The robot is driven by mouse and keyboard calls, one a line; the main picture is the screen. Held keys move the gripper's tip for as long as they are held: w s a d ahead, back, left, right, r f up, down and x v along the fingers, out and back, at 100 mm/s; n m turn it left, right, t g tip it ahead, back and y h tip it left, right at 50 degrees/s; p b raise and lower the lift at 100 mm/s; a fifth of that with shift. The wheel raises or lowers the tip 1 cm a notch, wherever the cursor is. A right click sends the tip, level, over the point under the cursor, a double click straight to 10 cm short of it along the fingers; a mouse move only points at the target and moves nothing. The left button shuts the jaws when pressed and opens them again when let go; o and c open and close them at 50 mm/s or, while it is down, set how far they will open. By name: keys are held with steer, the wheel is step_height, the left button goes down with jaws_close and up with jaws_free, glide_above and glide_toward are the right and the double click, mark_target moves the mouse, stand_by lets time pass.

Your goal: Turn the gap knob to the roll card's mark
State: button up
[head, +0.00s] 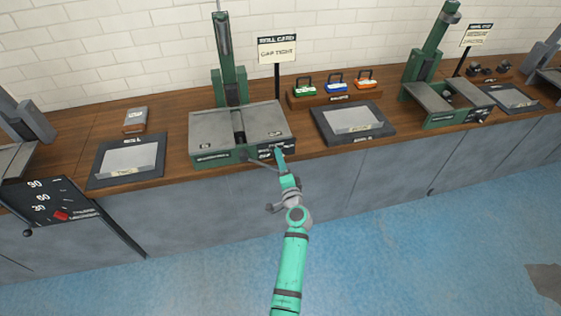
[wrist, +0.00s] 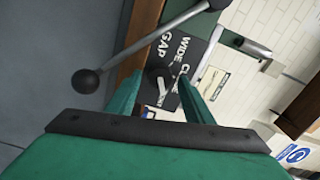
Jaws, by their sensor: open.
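The roll card (head: 277,48) stands on a post behind the green and grey roller machine (head: 215,122) in the head view and reads "GAP TIGHT". My gripper (head: 278,153) is at the dark panel on the right of the machine's front. In the wrist view that panel (wrist: 192,60) carries the words "GAP", "WIDE" and what looks like "CLOSE"; another white mark is partly hidden. The dark gap knob (wrist: 157,72) lies between or just beyond the open fingers (wrist: 161,79). I cannot tell whether they touch it or where its pointer is set.
A crank lever with a black ball end (wrist: 86,80) sticks out beside my fingers. Grey trays (head: 126,160) (head: 352,121) flank the machine. A rack (head: 335,98) holds green, blue and orange items. A second machine (head: 443,103) stands right.

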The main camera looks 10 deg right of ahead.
steer(key=shift+s, duration=0.1)
steer(key=s, duration=1)
steer(key=shift+s, duration=0.3)
steer(key=s+a+f+n+g+h, duration=0.1)
steer(key=s+a+f+n, duration=0.15)
steer(key=s, duration=0.55)
steer(key=s+a+f+n+g, duration=0.1)
steer(key=s+f+n, duration=0.15)
steer(key=s, duration=0.65)
steer(key=s+a+f+n+g+h, duration=0.15)
steer(key=s+f, duration=0.25)
steer(key=s, duration=0.4)
steer(key=s+a+r+n+y, duration=0.1)
steer(key=s+a+r+n, duration=0.3)
steer(key=s, duration=0.6)
steer(key=s+a+r+n+y, duration=0.1)
steer(key=s+a+r+n, duration=0.4)
steer(key=s+a+r, duration=0.3)
steer(key=s+t, duration=0.1)
steer(key=s, duration=0.2)
steer(key=shift+r, duration=0.4)
